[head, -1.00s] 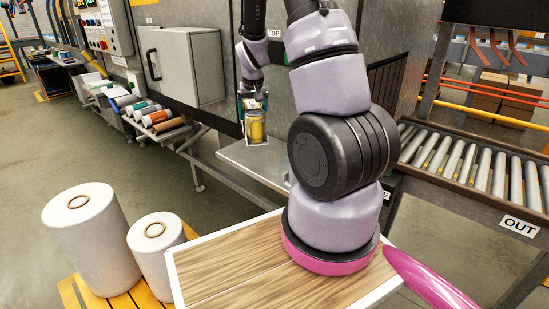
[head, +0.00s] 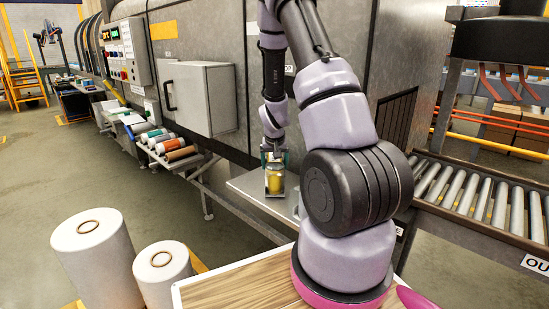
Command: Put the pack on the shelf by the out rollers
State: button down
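The pack (head: 274,183) looks like a small clear-sided bundle with something yellow in it. My gripper (head: 273,160) is above it with its fingers at the pack's upper sides, and it appears to hold the pack upright. The pack is in front of or over the grey metal shelf (head: 245,187) beside the out rollers (head: 480,195). I cannot tell whether its bottom touches the shelf. My arm hides the right part of the shelf.
A grey machine wall with a box cabinet (head: 200,98) stands behind the shelf. Coloured rolls (head: 165,145) lie on a rack to the left. Two large white rolls (head: 97,262) stand at the lower left. The OUT sign (head: 536,264) marks the roller frame.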

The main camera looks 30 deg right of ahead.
jog(key=shift+f, duration=0.3)
jog(key=shift+f, duration=0.1)
grip_release()
jog(key=shift+f, duration=0.1)
jog(key=v, duration=1.2)
jog(key=shift+a, duration=0.1)
jog(key=s+a+r+t+y, duration=0.1)
jog(key=s+a+r+y, duration=0.1)
jog(key=s+a+r, duration=0.65)
jog(key=s+a+r+t+y, duration=0.15)
jog(key=s+r, duration=0.35)
jog(key=r, duration=0.8)
jog(key=s+a+r+n, duration=0.1)
jog(key=s+a+r, duration=0.2)
jog(key=s, duration=0.6)
jog(key=shift+s+a+r+t, duration=0.3)
jog(key=shift+a+r+t, duration=0.1)
jog(key=shift+r, duration=0.25)
